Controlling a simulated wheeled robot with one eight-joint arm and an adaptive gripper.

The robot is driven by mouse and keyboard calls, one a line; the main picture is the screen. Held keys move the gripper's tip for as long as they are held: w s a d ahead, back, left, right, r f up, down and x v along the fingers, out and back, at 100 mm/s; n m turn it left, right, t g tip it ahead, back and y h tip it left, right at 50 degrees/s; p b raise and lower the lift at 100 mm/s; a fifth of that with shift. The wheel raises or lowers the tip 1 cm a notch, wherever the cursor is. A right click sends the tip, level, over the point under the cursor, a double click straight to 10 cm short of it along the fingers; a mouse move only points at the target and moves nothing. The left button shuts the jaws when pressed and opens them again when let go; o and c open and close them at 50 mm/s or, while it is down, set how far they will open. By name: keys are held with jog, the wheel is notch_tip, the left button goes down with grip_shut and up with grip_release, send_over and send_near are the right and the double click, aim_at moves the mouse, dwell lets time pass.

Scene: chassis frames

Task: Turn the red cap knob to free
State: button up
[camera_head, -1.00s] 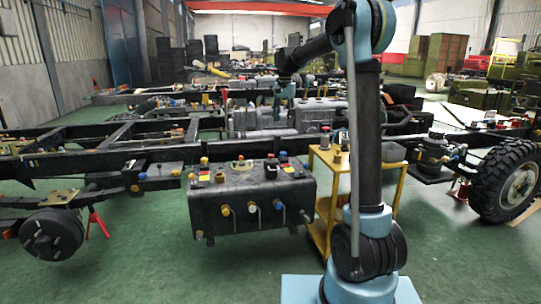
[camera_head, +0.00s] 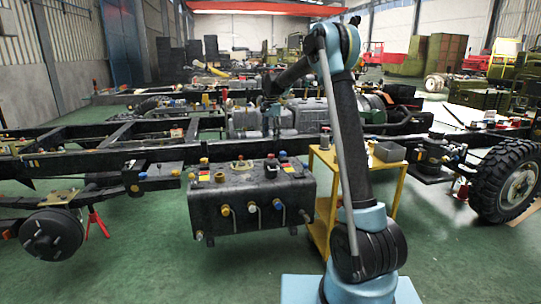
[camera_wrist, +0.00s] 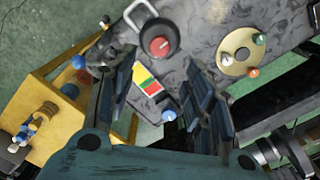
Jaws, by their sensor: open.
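The red cap knob (camera_wrist: 159,46) shows in the wrist view, set in a round black housing on a dark grey tank top (camera_wrist: 205,35). A bent metal handle (camera_wrist: 133,15) stands beside it. My gripper (camera_wrist: 165,85) is open and empty, its two dark fingers spread apart. The knob lies beyond the fingertips, near the top of the picture, and nothing covers it. In the head view my gripper (camera_head: 271,128) points down above the back edge of the black tank (camera_head: 250,203). Which of the small red spots there is the knob, I cannot tell.
A red, yellow and green label (camera_wrist: 148,80) and a round brass plate with coloured knobs (camera_wrist: 240,52) are near the red knob. A yellow cart (camera_head: 324,200) stands right of the tank. Chassis rails (camera_head: 80,160) run behind it.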

aim_at(271, 155)
notch_tip(271, 155, down, 10)
dwell(0.5)
jog(key=c, duration=1.1)
jog(key=shift+a, duration=0.3)
jog(key=shift+s+d, duration=0.1)
jog(key=shift+d, duration=0.1)
